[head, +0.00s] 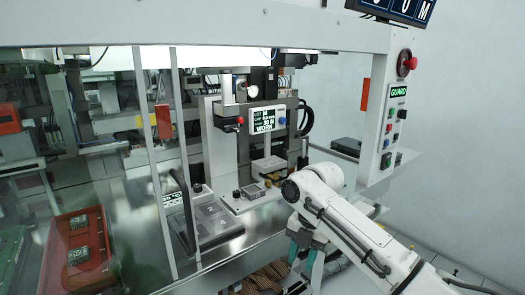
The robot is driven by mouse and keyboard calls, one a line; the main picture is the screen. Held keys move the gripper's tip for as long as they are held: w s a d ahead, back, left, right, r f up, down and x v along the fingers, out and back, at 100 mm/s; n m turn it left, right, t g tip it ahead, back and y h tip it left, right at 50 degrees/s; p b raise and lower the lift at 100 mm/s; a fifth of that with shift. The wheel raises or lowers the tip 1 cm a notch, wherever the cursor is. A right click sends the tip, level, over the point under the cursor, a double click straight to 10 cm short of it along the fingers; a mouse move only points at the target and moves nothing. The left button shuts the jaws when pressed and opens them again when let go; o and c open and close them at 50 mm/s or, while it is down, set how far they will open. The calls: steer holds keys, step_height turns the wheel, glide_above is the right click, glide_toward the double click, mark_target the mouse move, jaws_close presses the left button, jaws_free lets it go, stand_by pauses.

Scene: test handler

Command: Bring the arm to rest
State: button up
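My white arm (355,232) reaches in from the lower right in the head view. Its rounded joint (312,184) is in front of the right side of the test handler's opening. Dark and teal parts (305,248) show below that joint, partly hidden by the arm. I cannot make out fingertips there, or anything held. A grey plate with numbered places (216,222) lies at the front left of the deck.
A clear guard panel (155,150) stands left of the opening. A post with a red stop button (406,63) and a GUARD sign rises at right. A small screen (268,119) reads WORN. A red tray (62,250) with green boards is at lower left.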

steer(key=s+a+f+m+y+b, duration=0.1)
steer(key=s+a+f+m+y, duration=0.1)
steer(key=s+a+f+m, duration=0.55)
steer(key=s+d+f+m+t+y+b, duration=0.1)
steer(key=s+d+f+m, duration=0.2)
steer(key=s+f+m, duration=0.5)
steer(key=s+d+f+m+h+b, duration=0.1)
steer(key=s+d+f+m, duration=0.4)
steer(key=s+d, duration=0.6)
steer(key=s+d+f+m+h+b, duration=0.1)
steer(key=s+d+f+m+h, duration=0.2)
steer(key=s+d+m, duration=0.7)
steer(key=s+d+f, duration=0.1)
steer(key=s+f, duration=0.1)
steer(key=s, duration=0.6)
steer(key=shift+s+d+h, duration=0.15)
steer(key=shift+s+h, duration=0.05)
steer(key=shift+h, duration=0.2)
